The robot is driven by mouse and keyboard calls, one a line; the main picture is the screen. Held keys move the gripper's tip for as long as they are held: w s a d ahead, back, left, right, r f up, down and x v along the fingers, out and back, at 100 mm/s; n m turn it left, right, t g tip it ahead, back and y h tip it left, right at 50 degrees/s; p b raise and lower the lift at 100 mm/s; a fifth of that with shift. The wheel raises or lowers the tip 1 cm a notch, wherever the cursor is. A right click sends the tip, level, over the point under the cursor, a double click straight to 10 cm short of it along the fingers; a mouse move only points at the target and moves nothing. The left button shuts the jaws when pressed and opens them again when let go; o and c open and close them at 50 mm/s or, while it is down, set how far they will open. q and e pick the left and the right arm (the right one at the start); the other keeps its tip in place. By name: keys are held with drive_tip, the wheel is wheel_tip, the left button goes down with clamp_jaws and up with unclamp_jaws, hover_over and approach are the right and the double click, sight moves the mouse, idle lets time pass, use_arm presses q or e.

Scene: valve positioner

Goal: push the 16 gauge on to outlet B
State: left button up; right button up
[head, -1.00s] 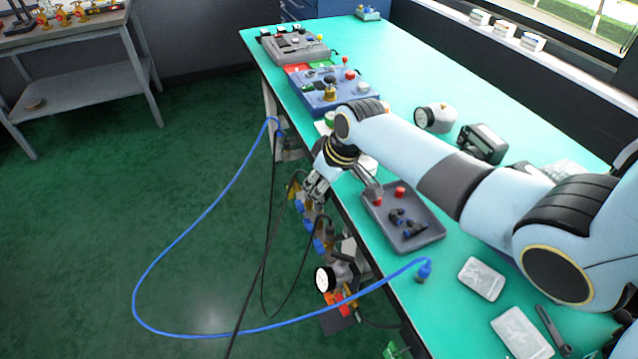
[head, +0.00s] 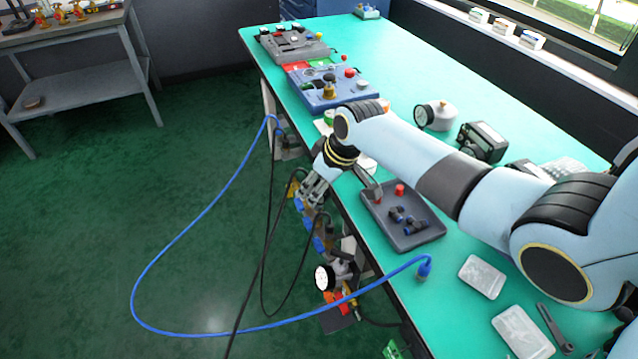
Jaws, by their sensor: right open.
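A gauge with a white dial and dark rim (head: 326,278) sits low at the table's front edge, on the valve assembly. A second gauge with a white face (head: 434,115) rests on the teal table beyond my right arm. I cannot read either dial, so I cannot tell which is the 16 gauge. Blue fittings (head: 318,243) show on the assembly below my right gripper; no outlet letter is legible. My right gripper (head: 311,196) is open, pointing down beside the table edge, above the assembly and apart from both gauges. My left gripper is out of view.
A grey tray (head: 428,241) with dark fittings and a red cap (head: 399,190) lies on the table (head: 440,290). A blue hose (head: 150,270) loops over the floor to the table. Black cables hang beside the gripper. Clear boxes (head: 482,277) lie at right.

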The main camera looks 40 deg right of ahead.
drive_tip(key=v, duration=1.2)
drive_tip(key=shift+s, duration=0.1)
